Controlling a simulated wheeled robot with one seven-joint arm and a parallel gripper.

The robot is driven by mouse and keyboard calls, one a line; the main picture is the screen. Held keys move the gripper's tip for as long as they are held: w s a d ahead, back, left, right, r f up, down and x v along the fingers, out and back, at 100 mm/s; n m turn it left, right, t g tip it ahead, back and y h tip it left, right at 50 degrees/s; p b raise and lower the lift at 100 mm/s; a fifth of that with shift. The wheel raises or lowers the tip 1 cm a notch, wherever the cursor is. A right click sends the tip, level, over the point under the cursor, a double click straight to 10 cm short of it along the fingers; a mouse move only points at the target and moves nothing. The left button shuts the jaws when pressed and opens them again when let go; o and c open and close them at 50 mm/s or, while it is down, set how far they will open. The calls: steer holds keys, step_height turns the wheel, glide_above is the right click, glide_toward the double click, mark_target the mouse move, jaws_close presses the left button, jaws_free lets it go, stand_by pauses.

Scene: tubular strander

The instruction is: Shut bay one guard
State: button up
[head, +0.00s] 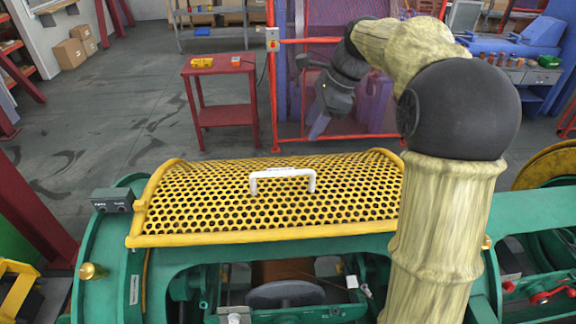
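The guard (200,205) is a curved yellow perforated cover across the green machine frame (105,245) in the middle of the head view. A white handle (283,173) stands up near its middle, with a small label on top. Machine parts show uncovered in front of the guard's near edge, so the bay looks at least partly open. My gripper (318,127) hangs in the air beyond the guard's far edge, above and right of the handle, apart from both. It looks empty, but I cannot tell the finger gap. My arm hides the guard's right end.
A small grey box with two knobs (112,201) sits at the guard's left. A spool-like dark disc (285,292) lies in the open bay. Behind are a red table (222,115), an orange-framed mesh fence (274,90) and open floor at left (80,140).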

mark_target(285, 171)
steer(key=p+x, duration=0.3)
steer(key=x, duration=1.2)
steer(key=shift+a+f+p, duration=0.15)
steer(key=shift+f+p, duration=0.1)
steer(key=shift+p, duration=0.1)
jaws_close()
